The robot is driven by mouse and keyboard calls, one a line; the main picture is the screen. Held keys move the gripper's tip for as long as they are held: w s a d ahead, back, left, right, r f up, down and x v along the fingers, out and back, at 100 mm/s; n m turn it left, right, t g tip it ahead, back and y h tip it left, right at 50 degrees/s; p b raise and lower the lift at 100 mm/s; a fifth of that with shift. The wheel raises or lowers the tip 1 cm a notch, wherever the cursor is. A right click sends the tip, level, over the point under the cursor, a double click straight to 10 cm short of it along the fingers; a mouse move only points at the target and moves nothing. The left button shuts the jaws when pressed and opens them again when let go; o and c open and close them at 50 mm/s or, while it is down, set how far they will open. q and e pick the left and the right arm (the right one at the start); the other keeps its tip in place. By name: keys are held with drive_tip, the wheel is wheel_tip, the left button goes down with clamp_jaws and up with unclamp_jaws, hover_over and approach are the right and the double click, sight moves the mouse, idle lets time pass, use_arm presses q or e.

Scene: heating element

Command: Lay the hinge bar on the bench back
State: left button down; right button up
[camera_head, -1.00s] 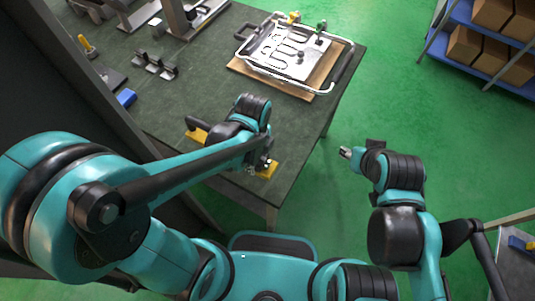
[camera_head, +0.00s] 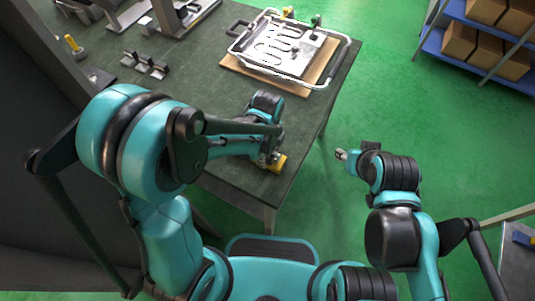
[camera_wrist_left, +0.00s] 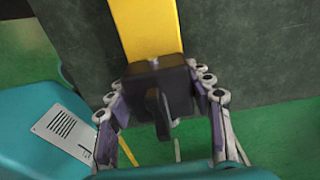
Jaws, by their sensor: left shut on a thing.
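The hinge bar (camera_head: 278,164) is a yellow bar at the front right corner of the bench in the head view; my left arm hides most of it. In the left wrist view the yellow bar (camera_wrist_left: 150,28) runs away from me, with a black block (camera_wrist_left: 158,88) at its near end. My left gripper (camera_head: 267,158) is shut on this end, its fingers on either side of the block in the wrist view. I cannot tell whether the bar touches the bench top. My right gripper (camera_head: 341,154) is off the bench over the floor, too small to read.
The dark bench (camera_head: 215,93) has free room in its middle. A metal plate with a heating coil (camera_head: 285,50) lies in a white frame on a wooden board at the back right. Small black brackets (camera_head: 145,65) stand at the left. A blue shelf (camera_head: 485,40) holds boxes.

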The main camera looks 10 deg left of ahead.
use_arm(q)
drive_tip(key=c, duration=0.6)
unclamp_jaws()
drive_tip(key=shift+c, duration=0.2)
wheel_tip(320, 180, up, 12)
drive_tip(key=p, duration=0.4)
drive_tip(key=shift+r+p, duration=0.1)
drive_tip(key=shift+p, duration=0.2)
drive_tip(key=s+a+r+n+t, duration=0.3)
drive_tip(key=a+n, duration=0.3)
drive_tip(key=n, duration=0.5)
drive_tip(key=s+a+r+n+t, duration=0.3)
drive_tip(key=a+n, duration=0.4)
drive_tip(key=n, duration=0.4)
wheel_tip(320, 180, up, 2)
drive_tip(key=shift+s+a+r+t, duration=0.15)
drive_tip(key=shift+s+t, duration=0.2)
drive_tip(key=shift+t, duration=0.25)
